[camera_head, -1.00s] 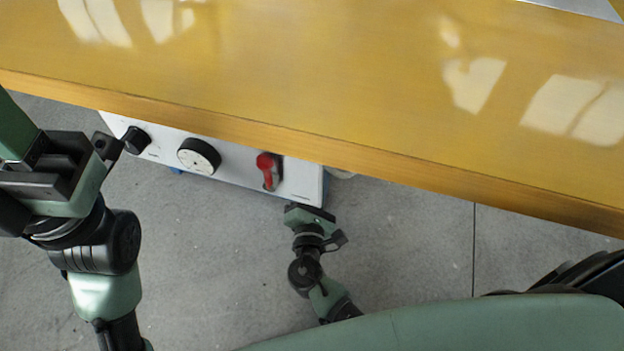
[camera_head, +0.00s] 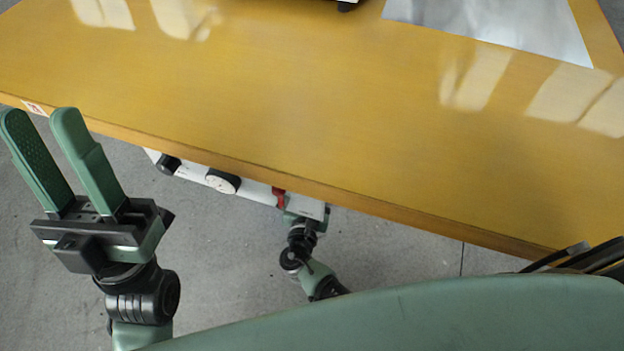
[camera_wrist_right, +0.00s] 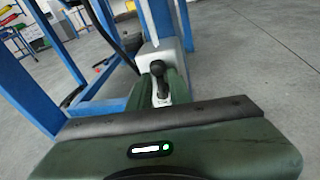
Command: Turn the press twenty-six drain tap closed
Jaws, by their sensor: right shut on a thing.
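Under the table edge a white panel (camera_head: 256,191) carries a red handle (camera_head: 279,196), which shows only in part beside my right gripper. My right gripper (camera_head: 303,208) is at the panel's right end, its fingertips hard to make out. In the right wrist view a dark, round-headed handle (camera_wrist_right: 157,70) on a light stem stands between the green fingers of my right gripper (camera_wrist_right: 160,90), which is shut on it. I cannot tell from that view whether it is the red one. My left gripper (camera_head: 42,118) is open and empty, left of the panel and away from it.
A wooden table (camera_head: 300,110) overhangs the panel. A black knob (camera_head: 168,165) and a white-faced dial (camera_head: 222,181) sit left of the red handle. A grey sheet (camera_head: 490,25) lies on the table. Blue legs (camera_wrist_right: 95,108) and a grey box (camera_wrist_right: 160,52) stand near my right gripper.

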